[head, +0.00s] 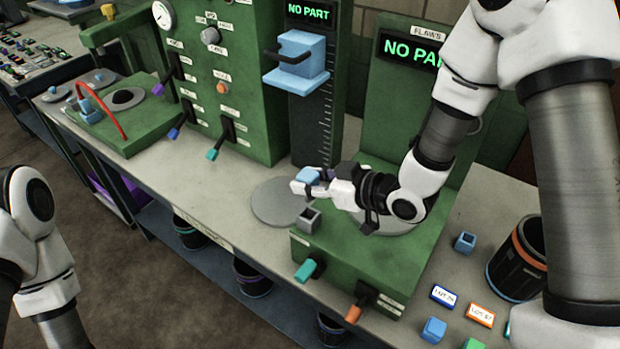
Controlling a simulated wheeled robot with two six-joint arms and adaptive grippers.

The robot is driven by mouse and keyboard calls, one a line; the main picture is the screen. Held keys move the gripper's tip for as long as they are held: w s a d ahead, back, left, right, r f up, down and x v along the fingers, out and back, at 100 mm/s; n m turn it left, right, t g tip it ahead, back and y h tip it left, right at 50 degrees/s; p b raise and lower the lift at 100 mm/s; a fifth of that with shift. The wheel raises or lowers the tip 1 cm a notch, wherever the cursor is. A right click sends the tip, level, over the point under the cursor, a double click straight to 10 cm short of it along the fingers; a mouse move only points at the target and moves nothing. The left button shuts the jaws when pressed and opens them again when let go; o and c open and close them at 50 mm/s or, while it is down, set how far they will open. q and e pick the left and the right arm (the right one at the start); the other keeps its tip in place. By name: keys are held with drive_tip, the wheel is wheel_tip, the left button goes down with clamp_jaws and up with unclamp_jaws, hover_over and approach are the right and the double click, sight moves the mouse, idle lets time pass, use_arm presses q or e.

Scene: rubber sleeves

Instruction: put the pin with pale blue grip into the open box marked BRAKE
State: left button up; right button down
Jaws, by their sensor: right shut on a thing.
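My right gripper (316,186) reaches in from the right, above the grey disc and the green fixture at mid-bench. It is shut on a pale blue piece (307,176), mostly hidden by the fingers; I cannot tell whether this is the grip of the pin. A small grey square socket (309,219) stands on the fixture just below the fingers. No box with a readable BRAKE mark shows. My left arm is at the lower left, its gripper out of view.
A tall green machine (236,80) and a gauge column with a blue block (298,62) stand behind. A dark bin with orange rim (518,262), small blue blocks (434,330) and lot tags (443,295) lie at right. Dark bins (253,279) sit below the bench.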

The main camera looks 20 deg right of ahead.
drive_tip(key=shift+s+f+b, duration=0.25)
drive_tip(key=shift+f+b, duration=0.35)
drive_tip(key=shift+f, duration=0.2)
drive_tip(key=shift+w+f+b, duration=0.15)
drive_tip(key=shift+f+b, duration=0.65)
drive_tip(key=shift+f, duration=0.3)
drive_tip(key=shift+f+b, duration=1.4)
drive_tip(key=shift+f, duration=0.25)
drive_tip(key=c, duration=0.7)
unclamp_jaws()
drive_tip(key=shift+o, duration=0.2)
drive_tip(key=shift+r, duration=0.1)
